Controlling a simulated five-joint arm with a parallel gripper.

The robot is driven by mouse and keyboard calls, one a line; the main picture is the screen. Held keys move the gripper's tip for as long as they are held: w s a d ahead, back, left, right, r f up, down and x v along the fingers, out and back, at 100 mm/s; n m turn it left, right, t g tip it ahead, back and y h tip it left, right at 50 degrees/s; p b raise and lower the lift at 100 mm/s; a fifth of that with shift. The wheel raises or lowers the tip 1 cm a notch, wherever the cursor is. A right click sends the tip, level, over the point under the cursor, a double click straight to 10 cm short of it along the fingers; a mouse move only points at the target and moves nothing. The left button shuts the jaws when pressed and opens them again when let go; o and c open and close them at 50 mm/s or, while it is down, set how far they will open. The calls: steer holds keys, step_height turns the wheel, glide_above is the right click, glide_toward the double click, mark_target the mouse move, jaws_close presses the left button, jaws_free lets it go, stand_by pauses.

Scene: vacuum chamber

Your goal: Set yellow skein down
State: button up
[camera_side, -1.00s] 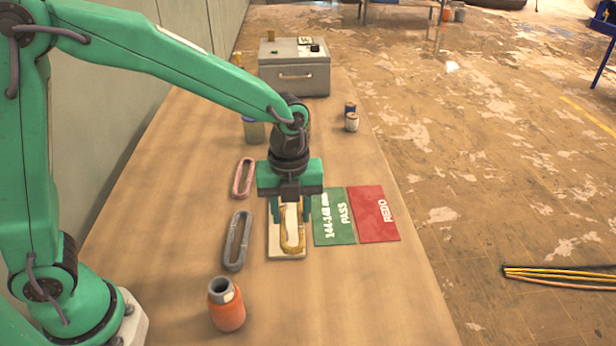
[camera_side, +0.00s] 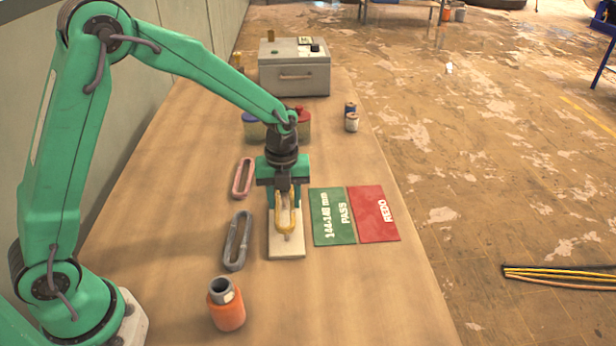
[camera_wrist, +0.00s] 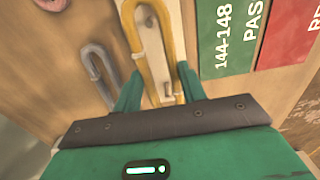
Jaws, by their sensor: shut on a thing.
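The yellow skein (camera_side: 285,226) is a long loop held in my gripper (camera_side: 284,203), whose fingers come down on both sides of it. It appears a little above the cream board (camera_side: 287,252), though the gap is hard to judge. In the wrist view the skein (camera_wrist: 150,62) runs between my green fingers (camera_wrist: 160,88), over the cream board (camera_wrist: 176,30). Small metal posts show on the board there. The green PASS card (camera_side: 332,217), marked 144-148 mm, and the red REDO card (camera_side: 374,214) lie flat and bare to the board's right.
A grey skein (camera_side: 237,241) and a pink skein (camera_side: 242,178) lie left of the board. An orange bottle (camera_side: 226,305) stands near the front. A grey box (camera_side: 294,70), lidded tubs (camera_side: 254,128) and small spools (camera_side: 351,120) stand farther back.

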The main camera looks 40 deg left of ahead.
mark_target(286, 222)
steer(key=shift+f, duration=0.1)
steer(key=shift+f, duration=1.9)
steer(key=shift+f, duration=0.15)
steer(key=o, duration=1)
steer(key=shift+c, duration=0.2)
step_height(286, 222, up, 12)
steer(key=shift+r, duration=0.2)
